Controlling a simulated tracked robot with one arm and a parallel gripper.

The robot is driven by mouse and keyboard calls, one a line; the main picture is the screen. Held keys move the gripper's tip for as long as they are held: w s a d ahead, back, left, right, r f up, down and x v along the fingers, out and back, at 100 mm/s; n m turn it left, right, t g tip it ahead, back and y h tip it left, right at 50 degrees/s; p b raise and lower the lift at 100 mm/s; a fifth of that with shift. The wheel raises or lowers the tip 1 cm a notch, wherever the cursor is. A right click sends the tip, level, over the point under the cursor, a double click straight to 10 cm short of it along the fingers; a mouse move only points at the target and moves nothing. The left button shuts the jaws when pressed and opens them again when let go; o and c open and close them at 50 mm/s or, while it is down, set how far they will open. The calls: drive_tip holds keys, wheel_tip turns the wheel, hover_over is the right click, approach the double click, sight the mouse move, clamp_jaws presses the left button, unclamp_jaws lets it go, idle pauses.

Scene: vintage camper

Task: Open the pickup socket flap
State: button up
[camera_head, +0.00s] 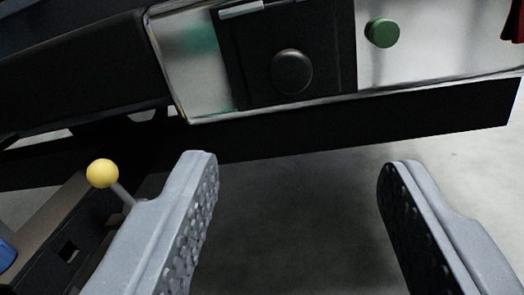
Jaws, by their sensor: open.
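A black square socket unit (248,85) with a round dark knob or cap (291,71) on its face is set in a shiny metal panel at the top centre. It looks like the pickup socket with its flap closed, though its top is cut off by the frame. A light bar (255,8) shows along its upper edge. My gripper (297,170) is open and empty. Its two grey fingers are wide apart, below the socket in the picture, and do not appear to touch it.
A green round knob (382,32) sits on the metal panel (440,45) right of the socket. A dark bumper-like beam (360,124) runs below the panel. A yellow ball on a stalk (103,173) stands at left. A red object (513,22) shows top right. Grey floor lies below.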

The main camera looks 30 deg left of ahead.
sight(291, 75)
drive_tip(key=b+x, duration=0.1)
drive_tip(key=x, duration=0.3)
drive_tip(key=b+x, duration=0.1)
drive_tip(key=x, duration=0.3)
drive_tip(key=b+x, duration=0.1)
drive_tip(key=x, duration=0.3)
drive_tip(key=shift+f, duration=0.3)
drive_tip(key=shift+b+x, duration=0.4)
drive_tip(key=shift+x, duration=0.45)
drive_tip(key=shift+r, duration=0.1)
clamp_jaws()
